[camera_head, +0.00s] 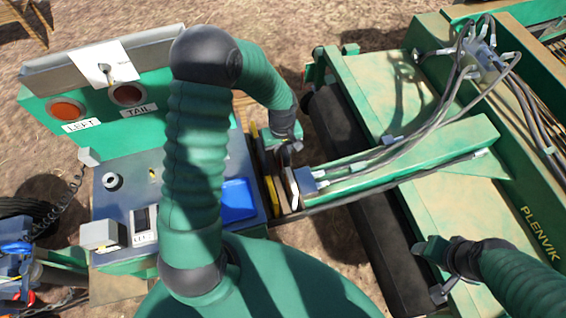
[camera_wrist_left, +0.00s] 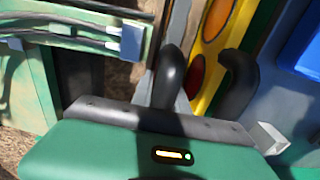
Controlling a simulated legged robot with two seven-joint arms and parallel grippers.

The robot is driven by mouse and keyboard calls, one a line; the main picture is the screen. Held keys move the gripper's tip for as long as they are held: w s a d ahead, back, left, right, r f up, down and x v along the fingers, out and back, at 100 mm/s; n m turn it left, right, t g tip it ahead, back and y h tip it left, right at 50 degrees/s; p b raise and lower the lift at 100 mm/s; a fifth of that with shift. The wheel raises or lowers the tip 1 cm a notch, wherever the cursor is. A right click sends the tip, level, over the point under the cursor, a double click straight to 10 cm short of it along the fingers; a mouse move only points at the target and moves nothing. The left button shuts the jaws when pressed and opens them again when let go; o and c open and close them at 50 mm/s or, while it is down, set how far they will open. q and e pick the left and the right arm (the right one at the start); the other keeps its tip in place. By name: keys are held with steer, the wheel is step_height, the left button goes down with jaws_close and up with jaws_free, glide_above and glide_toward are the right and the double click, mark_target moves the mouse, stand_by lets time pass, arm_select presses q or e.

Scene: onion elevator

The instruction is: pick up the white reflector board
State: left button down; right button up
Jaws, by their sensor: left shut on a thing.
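My left gripper (camera_head: 291,150) is over a row of upright boards beside the machine's green arm. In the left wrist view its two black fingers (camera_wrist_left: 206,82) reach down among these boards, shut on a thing. A pale board, which I take as the white reflector board (camera_head: 292,188), stands as a thin edge just below the gripper; it also shows as a light strip in the left wrist view (camera_wrist_left: 194,36). A yellow board (camera_wrist_left: 212,50) with orange and red round lenses stands close beside it. The fingers hide the exact contact. My right gripper (camera_head: 441,268) is at the lower right, over the machine.
A control console with a blue tray (camera_head: 238,201) is left of the boards. Cables (camera_head: 425,125) run along the machine's arm at right.

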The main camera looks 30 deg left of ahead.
arm_select(q)
steer(key=shift+s+a, duration=0.15)
steer(key=shift+s, duration=0.1)
steer(key=shift+w, duration=0.15)
step_height(320, 180, up, 9)
steer(key=shift+r+b, duration=0.15)
steer(key=shift+b, duration=1.05)
steer(key=shift+r, duration=0.45)
steer(key=shift+w, duration=0.1)
